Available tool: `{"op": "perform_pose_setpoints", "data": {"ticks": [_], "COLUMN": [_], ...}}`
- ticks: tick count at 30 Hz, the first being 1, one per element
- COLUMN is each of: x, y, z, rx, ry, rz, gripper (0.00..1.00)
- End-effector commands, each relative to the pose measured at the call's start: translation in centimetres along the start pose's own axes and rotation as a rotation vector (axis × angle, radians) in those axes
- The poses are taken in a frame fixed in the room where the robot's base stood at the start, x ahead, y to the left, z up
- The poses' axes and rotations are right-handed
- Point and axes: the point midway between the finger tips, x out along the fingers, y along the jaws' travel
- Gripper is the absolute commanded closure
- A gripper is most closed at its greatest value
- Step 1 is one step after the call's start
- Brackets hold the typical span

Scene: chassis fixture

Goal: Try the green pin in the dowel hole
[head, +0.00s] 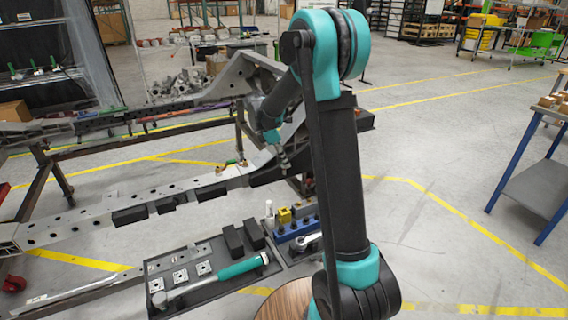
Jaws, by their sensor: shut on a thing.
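My gripper (284,160) is small in the head view, pointing down at the near chassis rail (190,190) by its right end. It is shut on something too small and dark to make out. I cannot pick out the green pin for certain.
A dark tray (215,288) in front holds a teal-handled tool (243,267), square plates and black blocks. Beside it is a blue holder (297,229) with a yellow block (285,215). A blue-legged table (536,180) stands right. The floor between is clear.

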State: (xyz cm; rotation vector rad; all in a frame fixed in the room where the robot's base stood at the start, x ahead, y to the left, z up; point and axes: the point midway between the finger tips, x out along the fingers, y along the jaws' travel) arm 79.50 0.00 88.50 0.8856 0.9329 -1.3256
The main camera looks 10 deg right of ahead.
Motion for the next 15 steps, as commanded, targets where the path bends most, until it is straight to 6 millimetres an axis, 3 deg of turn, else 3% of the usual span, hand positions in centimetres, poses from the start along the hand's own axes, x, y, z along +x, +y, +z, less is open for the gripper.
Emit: {"op": "perform_pose_setpoints", "data": {"ticks": [15], "x": [-2.6], "y": [0.0], "z": [1.1], "rx": [0.000], "ry": [0.000], "rz": [0.000], "gripper": [1.00]}}
